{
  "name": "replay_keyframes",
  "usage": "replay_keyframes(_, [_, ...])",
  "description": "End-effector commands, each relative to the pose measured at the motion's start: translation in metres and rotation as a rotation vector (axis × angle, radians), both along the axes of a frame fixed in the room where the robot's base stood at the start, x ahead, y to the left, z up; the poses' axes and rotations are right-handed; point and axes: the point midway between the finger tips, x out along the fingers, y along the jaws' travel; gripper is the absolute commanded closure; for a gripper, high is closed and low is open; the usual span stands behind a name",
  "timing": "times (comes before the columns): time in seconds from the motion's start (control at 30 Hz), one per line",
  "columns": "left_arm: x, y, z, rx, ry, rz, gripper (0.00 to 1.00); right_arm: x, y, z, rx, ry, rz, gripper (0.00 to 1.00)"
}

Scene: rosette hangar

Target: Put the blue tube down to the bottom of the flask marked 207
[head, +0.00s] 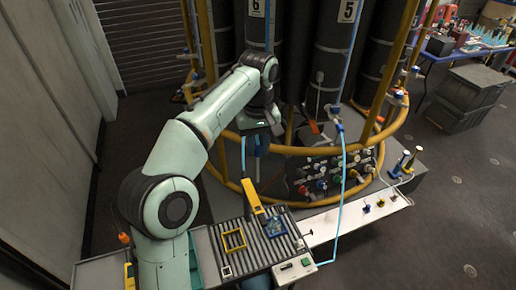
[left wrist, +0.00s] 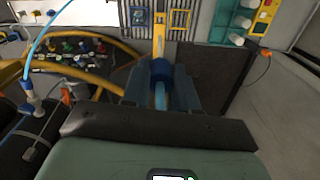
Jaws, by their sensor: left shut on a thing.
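My left gripper (head: 258,145) hangs pointing down in front of the yellow rail, above the roller table. In the left wrist view my left gripper (left wrist: 161,82) is shut on a blue tube (left wrist: 162,70), with a dark blue collar between the fingers and a lighter blue part nearer the camera. In the head view the held tube is mostly hidden by the gripper. I can read no 207 mark, and I cannot make out which thing is that flask. My right gripper is in neither view.
Tall dark cylinders (head: 333,60), marked 5 and 6, stand inside a yellow rail (head: 335,148). Colored valve knobs (head: 330,180) sit to the right.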

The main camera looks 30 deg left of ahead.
Motion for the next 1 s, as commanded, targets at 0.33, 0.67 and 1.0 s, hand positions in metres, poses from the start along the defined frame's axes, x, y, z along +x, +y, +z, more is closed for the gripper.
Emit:
replay_keyframes(0.33, [0.0,-0.001,0.017,0.0,-0.001,0.0,0.97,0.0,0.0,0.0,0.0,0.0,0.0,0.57])
replay_keyframes(0.67, [0.001,0.0,0.034,0.0,-0.001,0.0,0.97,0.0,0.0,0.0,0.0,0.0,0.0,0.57])
replay_keyframes(1.0, [0.001,0.001,0.051,-0.001,-0.001,0.004,0.97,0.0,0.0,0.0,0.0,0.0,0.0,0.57])
